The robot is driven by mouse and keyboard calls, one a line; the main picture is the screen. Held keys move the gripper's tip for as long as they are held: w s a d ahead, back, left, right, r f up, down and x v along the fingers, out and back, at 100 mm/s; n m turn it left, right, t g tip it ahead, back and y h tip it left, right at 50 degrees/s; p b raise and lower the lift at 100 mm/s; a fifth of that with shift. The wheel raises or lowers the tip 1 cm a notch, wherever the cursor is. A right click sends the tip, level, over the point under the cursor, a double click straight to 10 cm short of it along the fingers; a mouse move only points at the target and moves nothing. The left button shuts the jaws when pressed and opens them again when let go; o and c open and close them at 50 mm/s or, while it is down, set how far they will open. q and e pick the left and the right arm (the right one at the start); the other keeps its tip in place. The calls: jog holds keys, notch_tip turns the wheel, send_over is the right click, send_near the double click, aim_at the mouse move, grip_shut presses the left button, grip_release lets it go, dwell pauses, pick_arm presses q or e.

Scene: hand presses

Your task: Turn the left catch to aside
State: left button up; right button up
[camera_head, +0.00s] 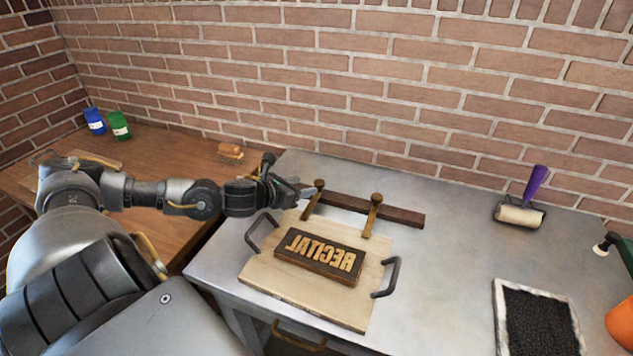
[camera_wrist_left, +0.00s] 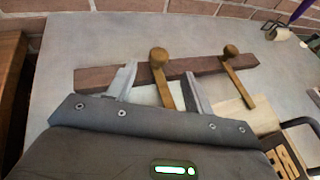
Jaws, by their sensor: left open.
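The left catch (camera_head: 313,200) is a brass-coloured lever with a round knob, running from the dark wooden bar (camera_head: 400,214) toward the board (camera_head: 258,268). The right catch (camera_head: 372,215) beside it looks the same. Both point forward over the board's back edge. My left gripper (camera_head: 298,190) is at the left catch, coming from the left. In the left wrist view its two fingers (camera_wrist_left: 159,74) are apart, with the left catch (camera_wrist_left: 165,85) between them; I cannot tell whether either touches it. The right catch (camera_wrist_left: 238,82) stands clear to the right. My right gripper is not in view.
A purple-handled roller (camera_head: 521,214) and a black-filled tray (camera_head: 540,322) are at the right. Blue (camera_head: 95,121) and green (camera_head: 119,125) cans stand far left. A brick wall closes the back.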

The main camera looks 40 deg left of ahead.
aim_at(318, 183)
pick_arm(q)
jog(key=p+x, duration=0.1)
jog(key=x, duration=0.6)
grip_shut()
dwell(0.3)
